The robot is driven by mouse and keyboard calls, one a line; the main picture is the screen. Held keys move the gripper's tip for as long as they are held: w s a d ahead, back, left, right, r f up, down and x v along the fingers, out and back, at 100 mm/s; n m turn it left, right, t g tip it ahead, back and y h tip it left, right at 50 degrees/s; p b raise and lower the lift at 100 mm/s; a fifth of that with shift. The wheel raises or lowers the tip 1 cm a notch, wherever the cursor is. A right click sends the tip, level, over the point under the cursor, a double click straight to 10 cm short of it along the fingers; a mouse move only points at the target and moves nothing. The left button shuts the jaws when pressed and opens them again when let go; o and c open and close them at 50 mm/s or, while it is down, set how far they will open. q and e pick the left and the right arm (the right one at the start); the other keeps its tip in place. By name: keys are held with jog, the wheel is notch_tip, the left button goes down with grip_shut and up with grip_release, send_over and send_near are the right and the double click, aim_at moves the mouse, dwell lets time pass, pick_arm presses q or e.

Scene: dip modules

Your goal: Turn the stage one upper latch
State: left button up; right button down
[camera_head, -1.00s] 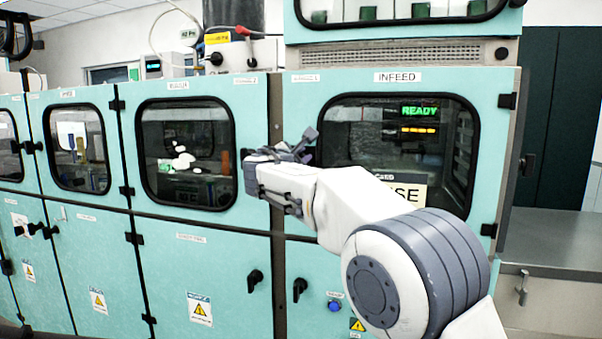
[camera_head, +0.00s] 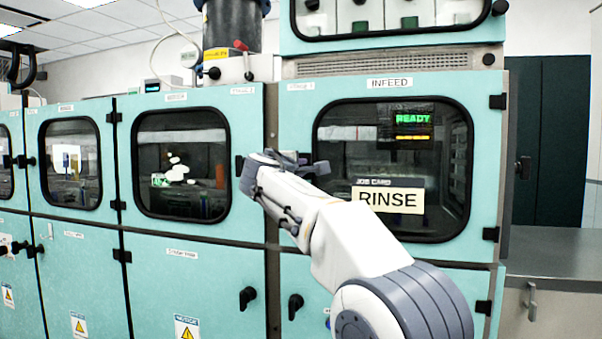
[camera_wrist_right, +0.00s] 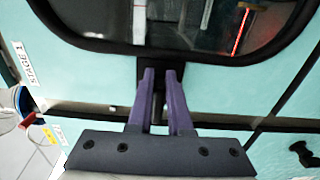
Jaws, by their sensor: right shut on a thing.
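The stage one upper latch (camera_wrist_right: 160,69) is a small black fitting below the window rim in the right wrist view, on the door side labelled STAGE 1. My right gripper (camera_wrist_right: 159,77) has its two purple fingers on either side of it and is shut on it. In the head view, my right gripper (camera_head: 275,158) is at the left edge of the INFEED door (camera_head: 300,220) and hides the latch. I cannot tell the latch's exact angle. My left gripper is not in view.
A dark latch (camera_head: 239,165) on the neighbouring door shows just left of my gripper. Two lower latches (camera_head: 248,297) (camera_head: 295,305) sit below. A RINSE card (camera_head: 388,200) is at the INFEED window, with a green READY display (camera_head: 412,118) behind the glass. A steel bench (camera_head: 555,252) stands right.

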dwell(0.3)
jog(key=c, duration=0.8)
grip_release()
jog(key=shift+c, duration=0.2)
jog(key=shift+s+a+f+b, duration=0.1)
jog(key=shift+s+a+b, duration=0.05)
jog(key=shift+s+b, duration=0.2)
jog(key=b+v, duration=0.3)
jog(key=v, duration=0.6)
jog(key=shift+s, duration=0.35)
